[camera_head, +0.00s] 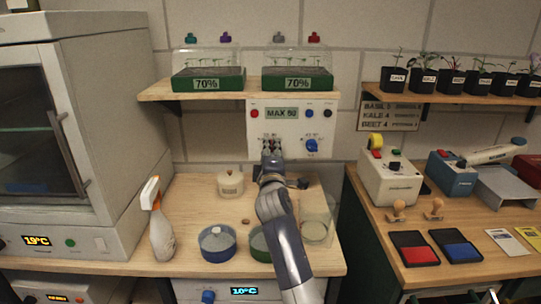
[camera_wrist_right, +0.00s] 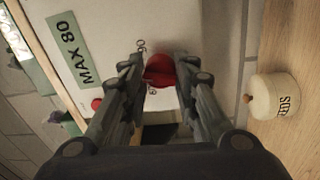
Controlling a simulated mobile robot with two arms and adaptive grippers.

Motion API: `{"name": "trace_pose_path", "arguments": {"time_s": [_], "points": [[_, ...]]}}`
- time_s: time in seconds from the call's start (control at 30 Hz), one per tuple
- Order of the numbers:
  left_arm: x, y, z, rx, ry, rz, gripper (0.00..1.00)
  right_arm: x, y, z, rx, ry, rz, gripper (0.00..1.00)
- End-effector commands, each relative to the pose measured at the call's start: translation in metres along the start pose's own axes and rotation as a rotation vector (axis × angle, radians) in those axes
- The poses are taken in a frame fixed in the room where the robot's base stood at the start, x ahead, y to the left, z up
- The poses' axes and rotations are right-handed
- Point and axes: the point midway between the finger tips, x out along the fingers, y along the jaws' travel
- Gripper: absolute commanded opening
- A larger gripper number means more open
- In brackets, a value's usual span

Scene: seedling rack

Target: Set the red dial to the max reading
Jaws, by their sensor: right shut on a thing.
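The red dial (camera_wrist_right: 160,71) is on the white panel (camera_head: 255,105), between the fingertips of my right gripper (camera_wrist_right: 160,68). The gripper is shut on it. In the head view my right gripper (camera_head: 270,152) covers the dial. Scale figures show beside the dial in the wrist view, partly covered by the fingers, and I cannot tell which reading it points to. A green label (camera_head: 282,113) on the panel reads MAX 80, and it also shows in the wrist view (camera_wrist_right: 75,49). My left gripper is not in view.
A blue dial (camera_head: 312,145) and small buttons sit on the same panel. Below stand a seeds jar (camera_head: 230,184), a spray bottle (camera_head: 157,220), a blue dish (camera_head: 217,243) and a clear container (camera_head: 316,228). A shelf (camera_head: 215,95) with seedling trays hangs above.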

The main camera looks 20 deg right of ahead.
Motion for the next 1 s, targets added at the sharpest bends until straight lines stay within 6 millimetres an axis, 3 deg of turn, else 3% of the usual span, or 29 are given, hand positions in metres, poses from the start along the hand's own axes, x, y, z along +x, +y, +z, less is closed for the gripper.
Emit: {"name": "trace_pose_path", "arguments": {"time_s": [0.6,0.63,0.7,1.0], "points": [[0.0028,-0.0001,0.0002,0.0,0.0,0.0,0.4,-0.0001,-0.002,0.0004,0.037,-0.004,-0.003,0.04],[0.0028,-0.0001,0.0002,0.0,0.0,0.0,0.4,-0.0001,-0.002,0.0004,0.037,-0.004,-0.003,0.34],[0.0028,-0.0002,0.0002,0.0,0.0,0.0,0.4,-0.0001,-0.0019,0.0004,0.037,-0.004,-0.003,0.48],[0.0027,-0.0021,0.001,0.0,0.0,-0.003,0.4,-0.0001,-0.0007,0.0002,0.036,-0.003,-0.001,0.48]]}}
